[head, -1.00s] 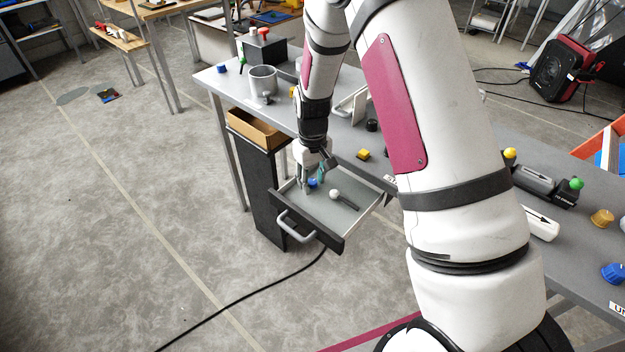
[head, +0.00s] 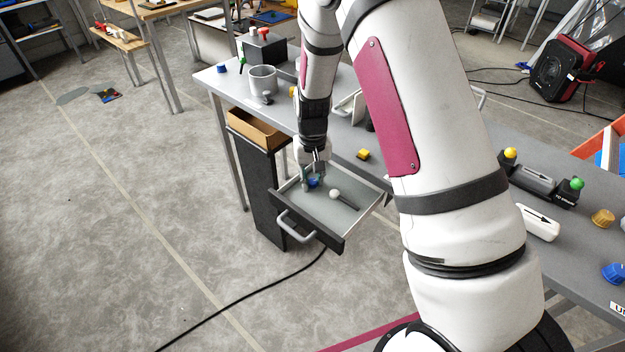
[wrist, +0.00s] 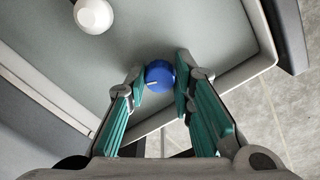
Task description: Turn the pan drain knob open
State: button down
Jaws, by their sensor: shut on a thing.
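The pan (head: 315,208) is a shallow grey tray with a dark front and a grey handle (head: 296,227), jutting out from the bench. A small blue knob (head: 313,183) with a pale mark line stands in it near the left corner. The knob also shows in the wrist view (wrist: 159,76), close to the pan's edge. My gripper (head: 311,181) points down into the pan. In the wrist view its teal fingers (wrist: 160,82) are on both sides of the blue knob, shut on it. The lower part of the knob is hidden.
A white ball-headed stick (head: 336,194) lies in the pan; its ball (wrist: 94,15) shows in the wrist view. An open-topped cardboard box (head: 257,130) sits beside the pan.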

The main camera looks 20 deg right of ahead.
jog(key=m, duration=0.6)
jog(key=m+p, duration=0.1)
jog(key=m, duration=0.6)
jog(key=shift+m, duration=0.3)
dwell(0.4)
jog(key=c, duration=1.4)
grip_release()
